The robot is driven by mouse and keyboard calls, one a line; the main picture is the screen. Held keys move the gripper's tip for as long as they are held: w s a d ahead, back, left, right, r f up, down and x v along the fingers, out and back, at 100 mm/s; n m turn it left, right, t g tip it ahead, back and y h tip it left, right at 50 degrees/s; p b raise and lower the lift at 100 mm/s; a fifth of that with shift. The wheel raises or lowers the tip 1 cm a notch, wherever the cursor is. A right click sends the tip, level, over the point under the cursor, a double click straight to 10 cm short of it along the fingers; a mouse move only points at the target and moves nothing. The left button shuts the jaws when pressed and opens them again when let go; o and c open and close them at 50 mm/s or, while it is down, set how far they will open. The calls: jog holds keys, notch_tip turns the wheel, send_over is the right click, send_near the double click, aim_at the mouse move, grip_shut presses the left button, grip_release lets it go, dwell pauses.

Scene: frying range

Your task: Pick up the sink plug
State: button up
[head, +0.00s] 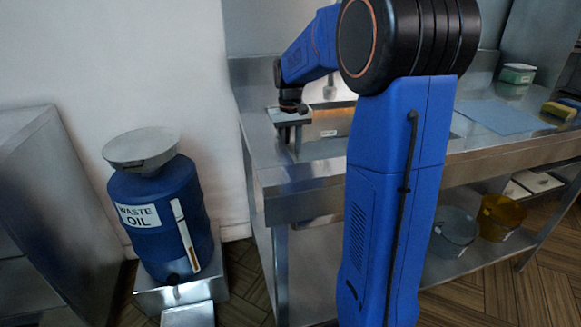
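My gripper (291,143) hangs at the end of my blue arm, pointing down at the left end of the steel counter. It is beside or over the sink basin (331,122). Its fingers are small and partly overlap the counter, so their gap is unclear. I cannot make out the sink plug. My arm hides the right part of the basin and some of the counter behind it.
The steel counter (281,180) holds a blue cloth (500,117), a sponge (559,110) and a small tub (517,73). Buckets (453,229) stand on the lower shelf. A blue waste oil drum (163,222) stands left of the counter.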

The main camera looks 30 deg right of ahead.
jog(key=shift+f, duration=0.7)
jog(key=shift+c, duration=0.3)
grip_shut()
jog(key=shift+r, duration=0.15)
